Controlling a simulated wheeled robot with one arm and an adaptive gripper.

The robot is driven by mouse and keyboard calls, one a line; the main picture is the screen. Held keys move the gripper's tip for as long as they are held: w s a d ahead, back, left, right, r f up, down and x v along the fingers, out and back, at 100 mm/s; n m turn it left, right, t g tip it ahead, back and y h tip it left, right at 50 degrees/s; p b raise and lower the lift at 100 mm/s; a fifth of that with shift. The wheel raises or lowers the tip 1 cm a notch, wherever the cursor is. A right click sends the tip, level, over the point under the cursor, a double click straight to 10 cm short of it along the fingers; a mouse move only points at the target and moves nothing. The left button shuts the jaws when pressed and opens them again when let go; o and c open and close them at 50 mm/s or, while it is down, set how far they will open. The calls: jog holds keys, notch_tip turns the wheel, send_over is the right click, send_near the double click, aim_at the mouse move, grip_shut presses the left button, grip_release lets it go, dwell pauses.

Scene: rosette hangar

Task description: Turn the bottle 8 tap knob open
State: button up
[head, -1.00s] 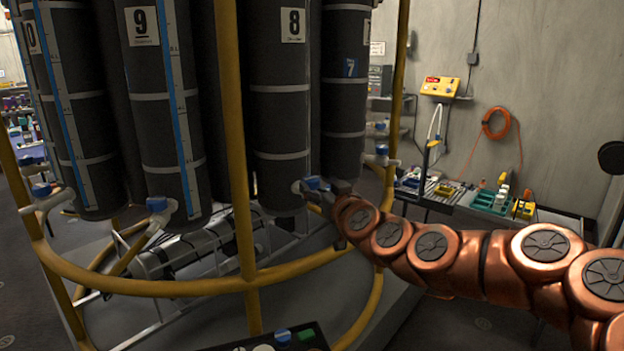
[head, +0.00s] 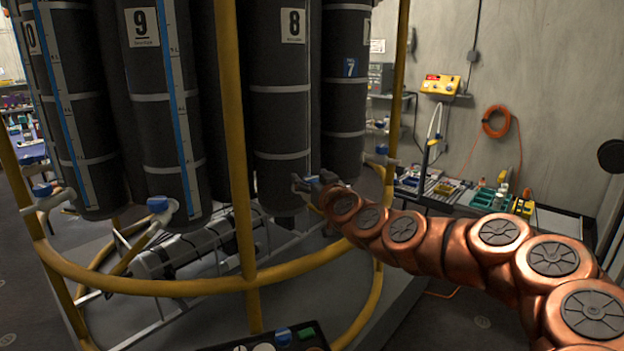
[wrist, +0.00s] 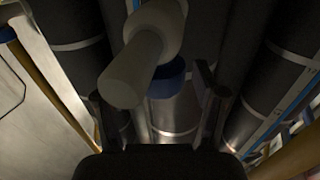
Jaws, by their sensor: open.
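Bottle 8 (head: 280,120) is a tall black cylinder with a white "8" label, standing in the rack. Its tap has a blue knob (head: 313,180), small and partly hidden by my gripper in the head view. My gripper (head: 314,187) is at this tap, low on the bottle's right side. In the wrist view, a pale tap body (wrist: 147,55) points towards the camera. The blue knob (wrist: 172,73) shows partly behind it, between the two spread fingers of my gripper (wrist: 155,88). Whether a finger touches the knob I cannot tell.
Yellow rack tubes (head: 232,150) stand in front of and around the bottles. Bottle 9 (head: 155,100) and bottle 7 (head: 345,90) flank bottle 8. Another blue-knobbed tap (head: 158,204) is under bottle 9. A cluttered bench (head: 470,195) stands at the right wall.

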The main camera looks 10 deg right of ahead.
jog(key=c, duration=1.2)
jog(key=shift+o, duration=0.2)
